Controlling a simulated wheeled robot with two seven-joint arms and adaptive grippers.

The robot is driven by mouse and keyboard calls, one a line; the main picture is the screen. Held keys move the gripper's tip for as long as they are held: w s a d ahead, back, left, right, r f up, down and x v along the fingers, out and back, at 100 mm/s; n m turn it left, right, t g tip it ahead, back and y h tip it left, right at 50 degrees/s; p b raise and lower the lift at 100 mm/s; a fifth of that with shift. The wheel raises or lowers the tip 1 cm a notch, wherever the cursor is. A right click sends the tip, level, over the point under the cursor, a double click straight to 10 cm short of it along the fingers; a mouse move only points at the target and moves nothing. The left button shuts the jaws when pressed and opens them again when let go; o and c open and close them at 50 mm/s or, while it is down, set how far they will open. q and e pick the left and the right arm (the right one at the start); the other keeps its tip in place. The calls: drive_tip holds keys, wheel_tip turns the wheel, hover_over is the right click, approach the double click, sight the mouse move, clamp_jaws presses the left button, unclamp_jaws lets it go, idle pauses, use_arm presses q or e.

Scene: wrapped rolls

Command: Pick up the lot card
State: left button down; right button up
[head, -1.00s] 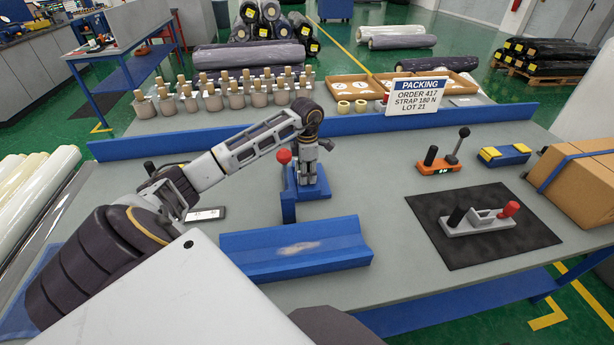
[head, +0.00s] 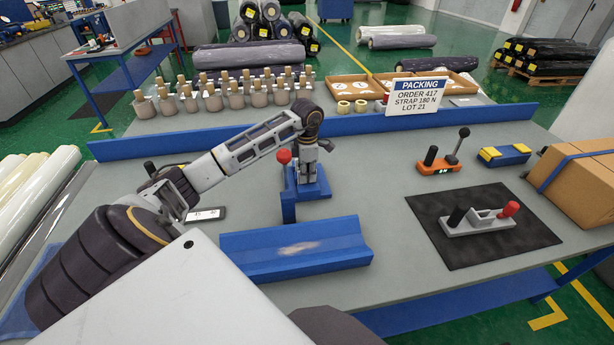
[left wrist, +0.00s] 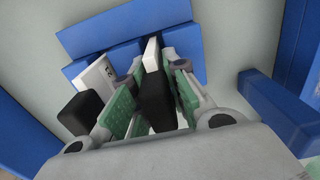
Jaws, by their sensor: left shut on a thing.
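My left gripper (head: 308,178) points down over a blue stand (head: 312,190) on the table. In the head view the gripper hides both cards. My right gripper is not in view.
A blue trough (head: 295,262) lies in front of the stand. A red knob (head: 284,156) is close to the gripper's left. A black mat (head: 455,247) with a grey fixture lies to the right.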

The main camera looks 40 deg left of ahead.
use_arm(q)
drive_tip(key=shift+r, duration=0.85)
wheel_tip(320, 180, up, 7)
drive_tip(key=shift+r, duration=0.65)
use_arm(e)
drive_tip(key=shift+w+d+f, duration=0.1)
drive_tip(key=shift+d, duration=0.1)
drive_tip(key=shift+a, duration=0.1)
